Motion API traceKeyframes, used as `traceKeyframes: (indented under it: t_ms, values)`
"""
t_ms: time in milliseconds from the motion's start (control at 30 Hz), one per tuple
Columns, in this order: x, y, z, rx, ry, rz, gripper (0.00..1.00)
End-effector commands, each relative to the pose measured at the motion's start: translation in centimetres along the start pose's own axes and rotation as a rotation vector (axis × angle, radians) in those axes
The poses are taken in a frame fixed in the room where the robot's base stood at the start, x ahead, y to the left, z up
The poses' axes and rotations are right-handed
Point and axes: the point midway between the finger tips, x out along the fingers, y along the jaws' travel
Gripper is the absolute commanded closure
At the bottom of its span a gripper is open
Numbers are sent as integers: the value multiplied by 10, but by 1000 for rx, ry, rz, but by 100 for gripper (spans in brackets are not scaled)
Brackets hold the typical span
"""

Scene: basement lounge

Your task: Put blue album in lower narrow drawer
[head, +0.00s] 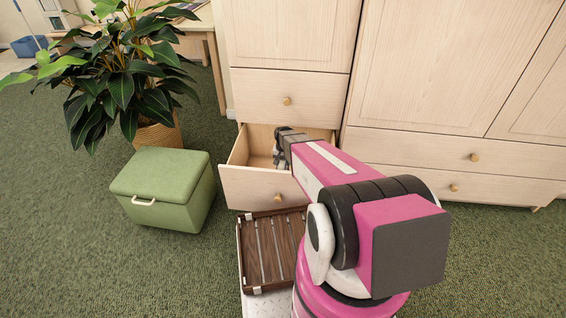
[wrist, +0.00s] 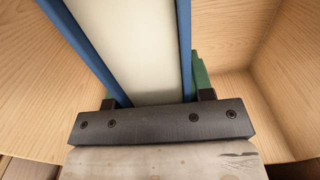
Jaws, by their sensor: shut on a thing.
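The lower narrow drawer (head: 262,187) stands pulled open in the head view, below a closed narrow drawer (head: 288,97). My gripper (head: 280,150) reaches into the open drawer from above. In the wrist view my gripper (wrist: 152,101) is shut on the blue album (wrist: 184,45), which shows as two blue covers with pale pages between them. The drawer's wooden inside (wrist: 225,45) surrounds the album in the wrist view. The album's far end is out of frame, so I cannot tell whether it touches the drawer floor. The album is hidden in the head view.
A green storage box (head: 165,188) stands left of the open drawer. A potted plant (head: 125,85) is behind it. A brown slatted tray (head: 270,250) lies in front of the drawer. Wide closed drawers (head: 420,147) are at right. Green carpet is clear at far left.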

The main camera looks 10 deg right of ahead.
Motion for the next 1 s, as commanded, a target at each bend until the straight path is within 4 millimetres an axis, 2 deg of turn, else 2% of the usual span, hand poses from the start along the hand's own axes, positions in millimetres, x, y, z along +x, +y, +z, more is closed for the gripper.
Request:
traceKeyframes:
  t_ms: [333, 367, 433, 767, 867, 1000]
  values:
    - [3, 0, 0, 0, 0, 0, 100]
    - [3, 0, 0, 0, 0, 0, 49]
    - [3, 0, 0, 0, 0, 0, 27]
    - [1, 0, 0, 0, 0, 0, 27]
    - [-7, 0, 1, 0, 1, 0, 27]
    - [-30, 0, 2, 0, 2, -1, 27]
